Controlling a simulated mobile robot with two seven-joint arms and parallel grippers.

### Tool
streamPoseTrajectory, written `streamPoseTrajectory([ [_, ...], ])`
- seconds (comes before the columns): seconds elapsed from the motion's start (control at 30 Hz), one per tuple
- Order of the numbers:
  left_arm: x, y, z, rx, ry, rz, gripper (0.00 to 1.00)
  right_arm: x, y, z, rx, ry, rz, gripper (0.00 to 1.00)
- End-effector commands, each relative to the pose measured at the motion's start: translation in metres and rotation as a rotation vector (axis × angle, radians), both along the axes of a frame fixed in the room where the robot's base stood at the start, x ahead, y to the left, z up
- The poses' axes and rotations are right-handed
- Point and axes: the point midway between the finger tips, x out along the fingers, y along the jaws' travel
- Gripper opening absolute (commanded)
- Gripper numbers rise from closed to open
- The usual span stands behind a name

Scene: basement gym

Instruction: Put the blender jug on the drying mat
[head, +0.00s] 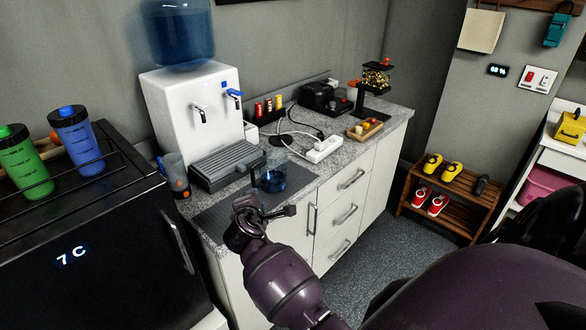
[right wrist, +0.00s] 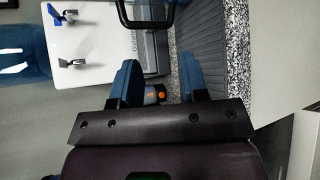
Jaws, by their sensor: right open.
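The blender jug (head: 271,174) is clear with a bluish lower part and a dark handle. In the head view it is upright at the dark ribbed drying mat (head: 212,220); I cannot tell whether it rests on it. The mat also shows in the right wrist view (right wrist: 212,50). My right gripper (head: 268,211) is just in front of the jug. In the right wrist view its blue fingers (right wrist: 158,80) are apart with nothing gripped, and a dark handle (right wrist: 146,22), seemingly the jug's, lies beyond their tips. My left gripper is out of view.
The white water dispenser (head: 195,105) with its grey drip tray (head: 226,165) stands behind the mat. A small appliance with an orange knob (head: 176,177) is at its left. A power strip (head: 324,148) with cables lies right of the jug. A black fridge (head: 95,235) is at left.

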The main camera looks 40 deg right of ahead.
Motion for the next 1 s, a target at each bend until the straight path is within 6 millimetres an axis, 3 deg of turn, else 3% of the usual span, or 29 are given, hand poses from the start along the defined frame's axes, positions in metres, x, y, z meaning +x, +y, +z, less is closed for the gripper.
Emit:
streamPoseTrajectory([
  [0.03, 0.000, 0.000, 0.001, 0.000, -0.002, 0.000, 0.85, -0.019, -0.001, -0.023, 0.083, -0.024, 0.015, 0.41],
  [0.2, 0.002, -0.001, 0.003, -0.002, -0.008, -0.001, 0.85, -0.079, 0.009, -0.079, 0.428, -0.141, 0.045, 0.41],
  [0.4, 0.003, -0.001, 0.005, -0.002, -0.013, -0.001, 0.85, -0.160, 0.030, -0.124, 0.872, -0.260, 0.001, 0.41],
  [0.6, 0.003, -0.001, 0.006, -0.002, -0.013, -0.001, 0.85, -0.237, 0.052, -0.143, 1.288, -0.365, -0.119, 0.41],
  [0.7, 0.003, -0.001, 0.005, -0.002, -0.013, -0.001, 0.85, -0.263, 0.059, -0.145, 1.430, -0.403, -0.179, 0.41],
  [0.83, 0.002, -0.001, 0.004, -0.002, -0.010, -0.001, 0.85, -0.280, 0.065, -0.144, 1.535, -0.431, -0.228, 0.41],
  [1.0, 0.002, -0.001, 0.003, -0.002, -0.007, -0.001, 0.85, -0.284, 0.067, -0.144, 1.564, -0.440, -0.242, 0.41],
])
